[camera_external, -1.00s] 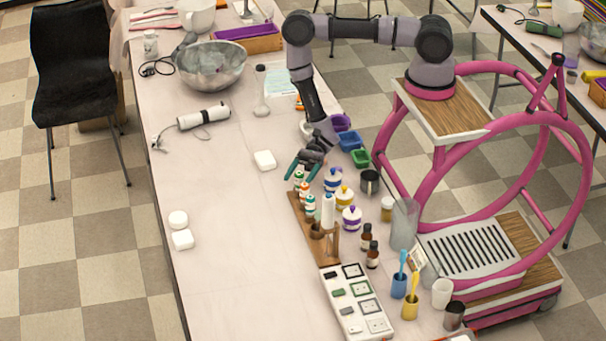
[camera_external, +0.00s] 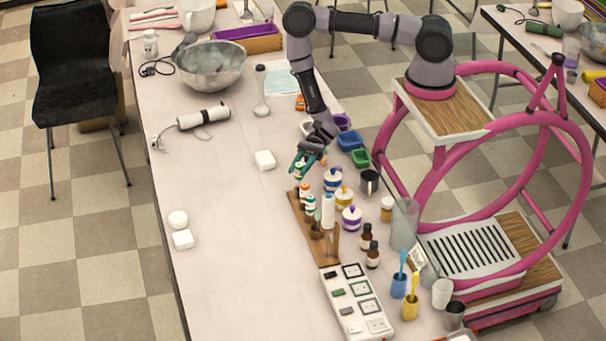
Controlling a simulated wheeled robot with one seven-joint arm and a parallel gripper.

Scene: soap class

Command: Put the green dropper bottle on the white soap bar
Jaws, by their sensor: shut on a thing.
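My gripper (camera_external: 305,161) is shut on a small white bottle with a green top (camera_external: 299,171), held just above the far end of the wooden rack. The fingers partly hide the bottle. A white soap bar (camera_external: 265,160) lies on the table to the left of my gripper, apart from it. Another white block (camera_external: 182,239) and a rounder white piece (camera_external: 178,219) lie near the table's left edge.
The wooden rack (camera_external: 328,250) also holds a white bottle with a blue top (camera_external: 328,206). The table's left middle is clear.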

